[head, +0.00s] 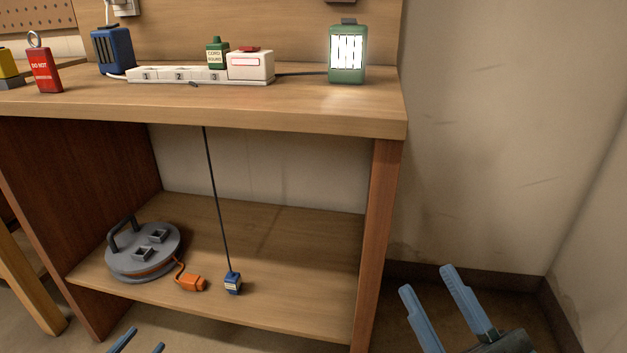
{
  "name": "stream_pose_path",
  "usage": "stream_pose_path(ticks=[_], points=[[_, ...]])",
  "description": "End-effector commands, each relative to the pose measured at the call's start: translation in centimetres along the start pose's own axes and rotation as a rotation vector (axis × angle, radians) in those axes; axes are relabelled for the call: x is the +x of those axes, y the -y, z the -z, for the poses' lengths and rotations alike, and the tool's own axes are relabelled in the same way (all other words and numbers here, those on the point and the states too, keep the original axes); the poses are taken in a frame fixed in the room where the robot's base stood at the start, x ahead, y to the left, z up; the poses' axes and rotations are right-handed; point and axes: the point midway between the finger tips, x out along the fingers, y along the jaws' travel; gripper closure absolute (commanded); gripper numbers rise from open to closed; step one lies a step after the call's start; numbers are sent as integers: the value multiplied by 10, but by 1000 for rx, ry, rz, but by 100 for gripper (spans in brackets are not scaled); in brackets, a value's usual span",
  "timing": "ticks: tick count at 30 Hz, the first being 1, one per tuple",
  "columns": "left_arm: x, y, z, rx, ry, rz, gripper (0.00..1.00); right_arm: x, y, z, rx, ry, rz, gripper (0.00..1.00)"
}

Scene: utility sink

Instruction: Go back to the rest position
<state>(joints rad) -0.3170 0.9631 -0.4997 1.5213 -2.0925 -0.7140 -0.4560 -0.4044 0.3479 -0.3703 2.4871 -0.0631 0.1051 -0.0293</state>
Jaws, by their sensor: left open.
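My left gripper (140,345) shows only as two blue fingertips at the bottom edge, left of centre. The tips are apart with nothing visible between them, and the rest of it is out of frame. My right gripper (426,280) is at the lower right, in front of the floor and wall beside the bench. Its two blue fingers are spread apart and empty. Both grippers appear clear of the objects on the wooden bench (300,112).
The bench top holds a power strip (175,75), a lit green lamp (347,55), a blue device (112,50) and a red tag (44,70). The lower shelf (300,260) holds a grey cable reel (140,262), an orange connector (190,283) and a blue plug (233,283) on a black cord.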

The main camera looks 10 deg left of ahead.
Motion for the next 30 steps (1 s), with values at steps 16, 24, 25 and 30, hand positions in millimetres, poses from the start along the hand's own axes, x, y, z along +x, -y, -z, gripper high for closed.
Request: stream_pose_path(ticks=[16,24,25,30], points=[[17,108,-72,-1260,-308,38,48,0,0,0,0,0,0,64],[-12,197,-189,-2029,-577,332,48,0,0,0,0,0,0,64],[-16,203,-201,-2089,-604,365,48,0,0,0,0,0,0,64],[-40,224,-266,-2375,-745,546,48,0,0,0,0,0,0,64]])
